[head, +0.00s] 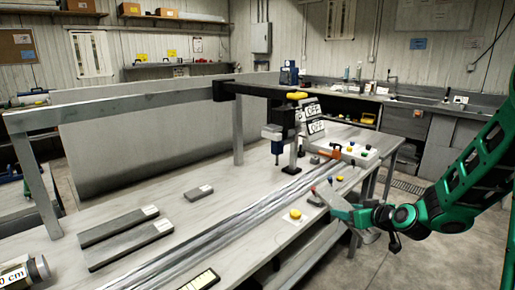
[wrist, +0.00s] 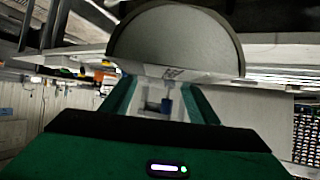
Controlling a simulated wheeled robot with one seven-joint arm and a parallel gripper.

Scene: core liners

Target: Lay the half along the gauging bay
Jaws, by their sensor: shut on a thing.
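In the wrist view a grey half-round piece (wrist: 175,38), the half, shows its curved end with the flat face down and a small pale label on its lower edge. My gripper (wrist: 165,100) has its green jaws shut on it. In the head view my gripper (head: 345,210) is at the table's right front edge, near the coloured knobs; the half is small and hard to make out there. A long metal channel (head: 235,222) runs along the table to the left of my gripper. No marking shows which part is the gauging bay.
Two long grey slabs (head: 128,246) with pale labels and a shorter one (head: 199,192) lie on the table. A dark gantry arm with a blue-grey probe (head: 275,135) stands over the table. A control box (head: 345,153) and a yellow button (head: 295,214) are near the channel.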

